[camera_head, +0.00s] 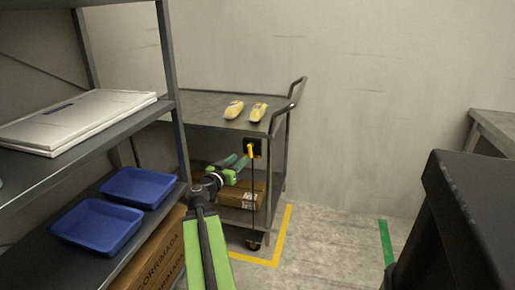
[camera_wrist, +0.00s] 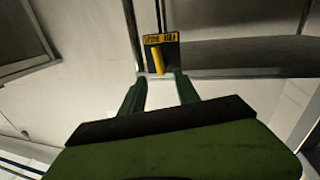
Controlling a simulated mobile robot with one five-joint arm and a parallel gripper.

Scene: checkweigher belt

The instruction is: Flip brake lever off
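The brake lever (camera_head: 250,151) is a small yellow handle on a black plate on the front of a grey cart (camera_head: 222,124). In the wrist view the yellow lever (camera_wrist: 157,60) stands out from the black plate, below a yellow label (camera_wrist: 161,38). My gripper (camera_head: 241,163) is just left of and below the lever in the head view. In the wrist view my gripper (camera_wrist: 160,78) has its two green fingers apart with nothing between them, and the lever shows just beyond their tips. I cannot tell any contact.
Two yellow packs (camera_head: 246,111) lie on the cart top. A cardboard box (camera_head: 240,192) sits on its lower shelf. A shelf rack with blue trays (camera_head: 137,187) stands at left, close to my arm. A dark block (camera_head: 462,225) is at right. The floor between is clear.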

